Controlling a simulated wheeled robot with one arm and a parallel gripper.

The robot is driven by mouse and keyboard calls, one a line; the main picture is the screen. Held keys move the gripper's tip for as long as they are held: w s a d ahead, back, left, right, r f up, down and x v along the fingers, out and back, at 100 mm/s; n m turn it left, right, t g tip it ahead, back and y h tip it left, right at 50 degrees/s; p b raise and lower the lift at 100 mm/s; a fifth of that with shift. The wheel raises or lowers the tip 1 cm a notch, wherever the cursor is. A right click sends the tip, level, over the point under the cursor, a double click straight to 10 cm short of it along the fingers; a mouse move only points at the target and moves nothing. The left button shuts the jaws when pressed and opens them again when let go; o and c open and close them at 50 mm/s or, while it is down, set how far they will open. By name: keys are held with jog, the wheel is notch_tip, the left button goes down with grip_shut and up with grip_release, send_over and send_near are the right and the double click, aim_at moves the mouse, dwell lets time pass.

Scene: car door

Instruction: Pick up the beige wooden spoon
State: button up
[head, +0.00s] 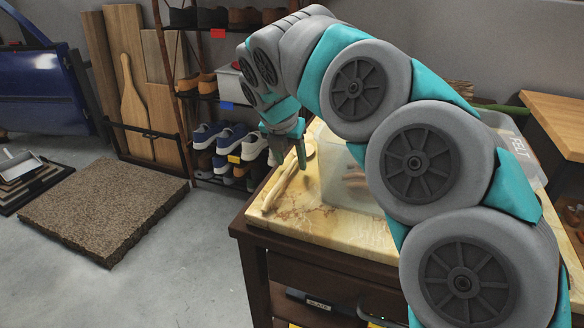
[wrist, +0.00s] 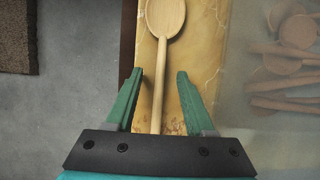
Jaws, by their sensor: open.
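The beige wooden spoon (wrist: 165,18) lies on the marble-patterned tabletop (wrist: 208,48). In the wrist view its round bowl is beyond my fingertips, and its handle runs back between them toward the palm. In the head view the spoon's pale handle (head: 281,187) lies near the left edge of the table. My gripper (wrist: 159,74) is open, with one green finger on each side of the handle and a gap to both. In the head view my gripper (head: 287,152) is over the spoon. The handle's end is hidden under the gripper's palm.
A translucent bin (head: 345,185) stands close to the right of the spoon; several wooden utensils (wrist: 290,75) show inside it. A shoe rack (head: 215,135) stands behind the table. A brown mat (head: 105,205) lies on the floor at left. The front tabletop is clear.

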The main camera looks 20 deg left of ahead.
jog(key=shift+w+f, duration=0.1)
jog(key=shift+f, duration=0.2)
jog(key=shift+c, duration=0.3)
grip_shut()
